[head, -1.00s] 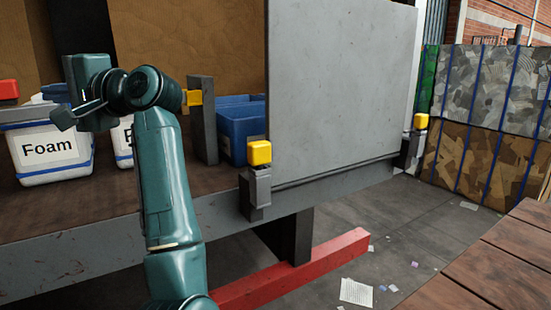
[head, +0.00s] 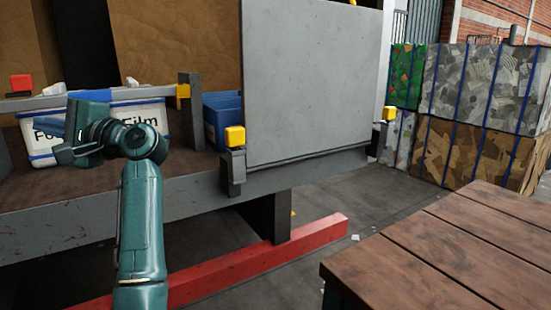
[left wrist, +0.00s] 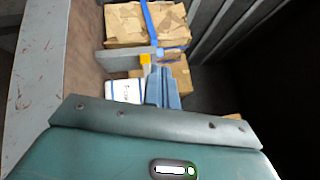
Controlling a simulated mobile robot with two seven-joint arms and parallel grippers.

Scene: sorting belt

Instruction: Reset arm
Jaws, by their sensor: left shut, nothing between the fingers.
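My left arm (head: 140,230) rises from the lower part of the head view and bends at the top towards the left. My left gripper (head: 48,128) is at its end, in front of the white bins, partly covering the label of the Foam bin (head: 40,155). In the left wrist view its blue-grey fingers (left wrist: 163,88) are together with nothing between them. My right gripper is in neither view.
The Film bin (head: 148,115) and a blue bin (head: 222,120) stand behind the belt frame (head: 100,215). A grey panel (head: 315,80) stands to their right. A wooden table (head: 450,250) is at lower right, with strapped bales (head: 480,90) behind. Floor lies between.

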